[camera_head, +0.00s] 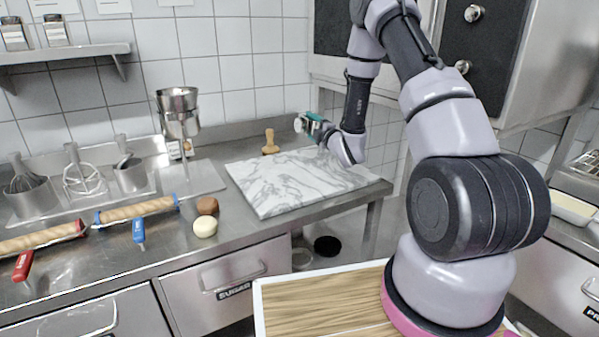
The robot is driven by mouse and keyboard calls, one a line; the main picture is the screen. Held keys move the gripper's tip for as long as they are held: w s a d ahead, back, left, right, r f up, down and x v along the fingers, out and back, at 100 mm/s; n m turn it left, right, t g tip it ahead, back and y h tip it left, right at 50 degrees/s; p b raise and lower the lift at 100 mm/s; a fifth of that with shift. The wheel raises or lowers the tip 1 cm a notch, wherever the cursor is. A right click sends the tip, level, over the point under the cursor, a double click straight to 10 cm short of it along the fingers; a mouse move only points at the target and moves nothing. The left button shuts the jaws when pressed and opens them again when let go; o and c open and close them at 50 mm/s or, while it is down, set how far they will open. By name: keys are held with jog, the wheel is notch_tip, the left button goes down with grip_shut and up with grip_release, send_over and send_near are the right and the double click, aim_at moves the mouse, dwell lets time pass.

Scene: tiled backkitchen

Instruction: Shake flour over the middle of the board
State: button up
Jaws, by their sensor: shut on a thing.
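The board (265,206) is a white marble slab with grey veins, lying flat on the steel counter. My gripper (305,123), with teal parts, is above the far part of the board. It is shut on a small pale, round-ended shaker (299,124), which seems to lie sideways and points left. Most of the shaker is hidden by the gripper or too small to make out. I cannot tell whether any flour lies on the white board.
A wooden stamp (270,143) stands near the board's far edge. Rolling pins (137,209), a metal funnel on a stand (179,112) and whisk holders (35,190) fill the left counter.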

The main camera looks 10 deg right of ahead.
jog(key=m, duration=0.1)
jog(key=r+m, duration=0.1)
jog(key=m, duration=0.3)
jog(key=r+m, duration=0.1)
jog(key=m, duration=0.1)
jog(key=m+h, duration=0.1)
jog(key=m, duration=0.1)
jog(key=shift+d+r, duration=0.15)
jog(key=shift+r, duration=0.15)
jog(key=m, duration=0.3)
jog(key=r+m, duration=0.1)
jog(key=m, duration=0.2)
jog(key=shift+r+m, duration=0.2)
jog(key=shift+m, duration=0.2)
